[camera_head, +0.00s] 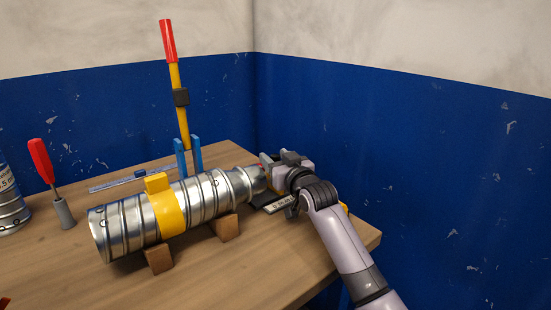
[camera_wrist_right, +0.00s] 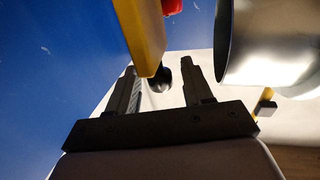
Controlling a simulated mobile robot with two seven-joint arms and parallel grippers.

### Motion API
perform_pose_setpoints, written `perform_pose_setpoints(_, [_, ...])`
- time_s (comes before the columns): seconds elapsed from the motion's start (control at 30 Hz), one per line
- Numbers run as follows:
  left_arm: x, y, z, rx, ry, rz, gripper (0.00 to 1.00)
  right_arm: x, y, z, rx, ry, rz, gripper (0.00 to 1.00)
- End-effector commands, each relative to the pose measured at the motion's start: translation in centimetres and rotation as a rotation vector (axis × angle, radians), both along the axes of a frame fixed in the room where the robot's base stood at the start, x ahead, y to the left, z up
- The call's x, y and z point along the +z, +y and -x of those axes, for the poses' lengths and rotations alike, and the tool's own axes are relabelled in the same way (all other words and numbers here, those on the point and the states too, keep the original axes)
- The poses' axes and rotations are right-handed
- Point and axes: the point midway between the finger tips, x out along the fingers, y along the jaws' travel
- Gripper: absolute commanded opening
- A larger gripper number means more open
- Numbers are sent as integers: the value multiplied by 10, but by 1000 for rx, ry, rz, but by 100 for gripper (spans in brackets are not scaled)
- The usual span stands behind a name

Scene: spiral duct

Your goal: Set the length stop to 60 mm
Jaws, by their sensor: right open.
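My right gripper (camera_head: 268,163) is open beside the right end of the spiral duct (camera_head: 203,197). In the right wrist view its two fingers (camera_wrist_right: 160,76) stand apart, with a dark round knob (camera_wrist_right: 161,79) between or just beyond their tips; contact cannot be told. A pale marked strip (camera_wrist_right: 137,95) shows by the left finger. In the head view a dark base with a light marked plate (camera_head: 279,204) lies below the gripper. The length stop cannot be clearly made out, and its setting is unreadable.
A yellow bar (camera_wrist_right: 141,35) and the duct's open end (camera_wrist_right: 268,45) are close to the gripper. The duct rests on wooden blocks (camera_head: 159,258). A yellow lever with red grip (camera_head: 168,42), a red-handled tool (camera_head: 41,160) and a ruler (camera_head: 110,184) stand or lie on the table.

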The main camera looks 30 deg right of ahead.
Motion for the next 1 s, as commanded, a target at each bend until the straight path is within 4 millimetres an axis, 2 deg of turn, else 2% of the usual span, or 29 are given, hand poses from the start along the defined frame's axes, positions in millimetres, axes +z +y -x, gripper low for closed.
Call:
perform_pose_setpoints(0.37, [0, 0, 0, 0, 0, 0, 43, 0, -1, -4, 0, 0, 1, 50])
perform_pose_setpoints(0.53, [0, 0, 0, 0, -1, 0, 43, 0, -1, -4, 0, 0, 0, 0])
perform_pose_setpoints(0.73, [2, 0, 0, 0, -1, 0, 43, 1, -3, -4, 0, 0, -1, 0])
perform_pose_setpoints(1.0, [7, 0, -1, 0, -2, 0, 43, 1, -25, -6, 0, -1, -2, 0])
